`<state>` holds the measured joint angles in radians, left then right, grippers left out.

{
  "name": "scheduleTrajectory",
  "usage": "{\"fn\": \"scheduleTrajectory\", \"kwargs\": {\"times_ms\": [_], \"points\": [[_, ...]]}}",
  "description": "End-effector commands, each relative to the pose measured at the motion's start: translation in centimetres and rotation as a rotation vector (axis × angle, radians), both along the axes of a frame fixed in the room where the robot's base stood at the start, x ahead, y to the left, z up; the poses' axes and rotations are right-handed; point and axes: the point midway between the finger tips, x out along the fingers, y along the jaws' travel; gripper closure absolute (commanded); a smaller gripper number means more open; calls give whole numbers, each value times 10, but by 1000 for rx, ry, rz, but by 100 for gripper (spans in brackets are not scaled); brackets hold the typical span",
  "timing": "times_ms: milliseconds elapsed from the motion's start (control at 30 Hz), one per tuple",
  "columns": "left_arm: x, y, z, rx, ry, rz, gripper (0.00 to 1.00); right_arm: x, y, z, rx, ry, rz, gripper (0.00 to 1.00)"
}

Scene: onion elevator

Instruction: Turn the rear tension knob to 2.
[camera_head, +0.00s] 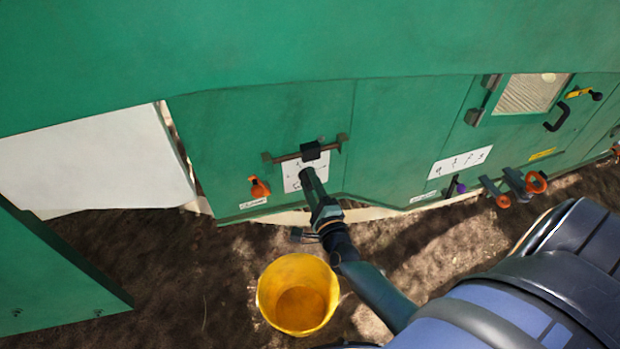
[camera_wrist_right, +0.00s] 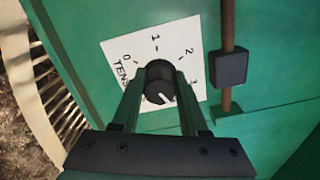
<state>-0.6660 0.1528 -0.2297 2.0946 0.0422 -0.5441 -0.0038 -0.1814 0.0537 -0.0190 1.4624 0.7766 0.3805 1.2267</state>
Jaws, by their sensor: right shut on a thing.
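The black tension knob (camera_wrist_right: 159,84) sits on a white dial plate (camera_wrist_right: 114,50) marked 0, 1, 2 and 3, with the word beside it partly hidden. My right gripper (camera_wrist_right: 160,88) is shut on the knob, one finger on each side. A short white mark on the knob face shows at its lower right in the wrist view, off the numbers above. In the head view the right gripper (camera_head: 307,177) reaches up to the white plate (camera_head: 320,172) on the green machine, and hides most of the knob. My left gripper is not in view.
A rod with a black block (camera_head: 310,150) runs just above the plate. An orange lever (camera_head: 259,187) is to its left. Orange and purple controls (camera_head: 536,182) sit farther right on the machine.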

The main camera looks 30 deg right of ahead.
Motion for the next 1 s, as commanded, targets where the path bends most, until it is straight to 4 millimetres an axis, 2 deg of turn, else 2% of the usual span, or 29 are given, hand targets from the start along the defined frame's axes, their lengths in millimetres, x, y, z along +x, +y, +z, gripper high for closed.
{"fn": "scheduleTrajectory", "kwargs": {"times_ms": [33,1000], "points": [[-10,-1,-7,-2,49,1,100,0,0,1,-42,12,0,100],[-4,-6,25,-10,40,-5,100,-1,-1,-2,-937,228,-1,100]]}}
